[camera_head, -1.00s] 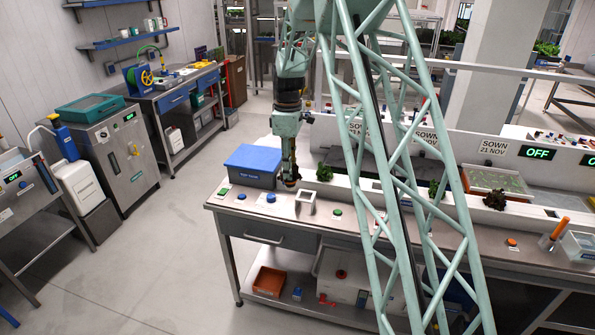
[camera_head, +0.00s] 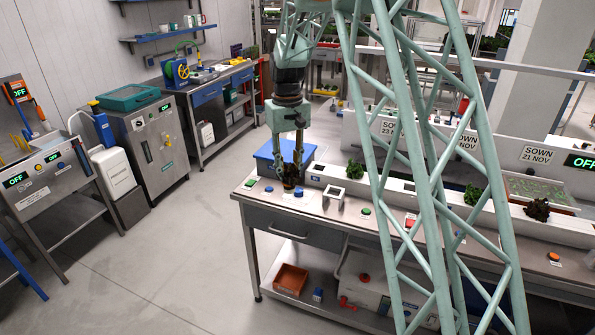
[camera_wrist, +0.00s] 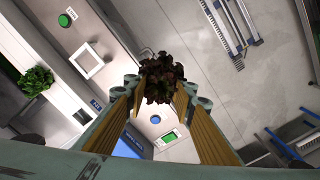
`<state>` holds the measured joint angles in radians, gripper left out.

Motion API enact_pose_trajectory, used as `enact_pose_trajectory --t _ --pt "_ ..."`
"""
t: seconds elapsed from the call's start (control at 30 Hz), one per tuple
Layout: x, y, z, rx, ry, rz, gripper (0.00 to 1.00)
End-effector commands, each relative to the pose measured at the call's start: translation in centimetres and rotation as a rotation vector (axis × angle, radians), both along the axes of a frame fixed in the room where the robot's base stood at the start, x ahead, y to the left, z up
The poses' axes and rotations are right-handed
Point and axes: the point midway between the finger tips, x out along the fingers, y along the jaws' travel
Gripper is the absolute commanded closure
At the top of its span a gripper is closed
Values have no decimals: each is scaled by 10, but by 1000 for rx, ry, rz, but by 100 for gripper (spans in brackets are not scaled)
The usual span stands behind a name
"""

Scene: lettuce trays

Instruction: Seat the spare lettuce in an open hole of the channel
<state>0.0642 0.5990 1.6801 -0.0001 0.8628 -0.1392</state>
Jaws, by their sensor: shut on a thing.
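My gripper (camera_head: 291,178) is shut on a dark red lettuce (camera_head: 290,185), held over the left end of the bench, in front of a blue box. The wrist view shows the lettuce (camera_wrist: 162,78) between my gripper's fingertips (camera_wrist: 160,88); its lower part is hidden. The white channel (camera_head: 388,181) runs along the bench to the right of my gripper. It bears green lettuces (camera_head: 354,170) (camera_head: 472,196) and a dark red one (camera_head: 538,209). Small dark openings show in its top between them. In the wrist view a green lettuce (camera_wrist: 36,80) sits in the channel at left.
The blue box (camera_head: 266,158) stands close behind my gripper. A white square frame (camera_head: 333,199) stands on the bench (camera_head: 310,206) to the right, near blue, green and red buttons. My lattice column hides part of the bench and channel.

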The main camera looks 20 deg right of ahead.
Motion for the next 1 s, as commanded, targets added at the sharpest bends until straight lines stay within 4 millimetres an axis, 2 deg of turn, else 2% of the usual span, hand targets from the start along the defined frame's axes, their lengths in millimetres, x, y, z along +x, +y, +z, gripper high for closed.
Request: enact_pose_trajectory --t 0.1,0.4,0.6,1.0 --pt "-5 15 -1 0 -1 -93 86" --pt "-14 42 2 0 -1 -302 86" --pt "-18 50 3 0 -1 -367 86" --pt "-18 51 4 0 0 -376 86"
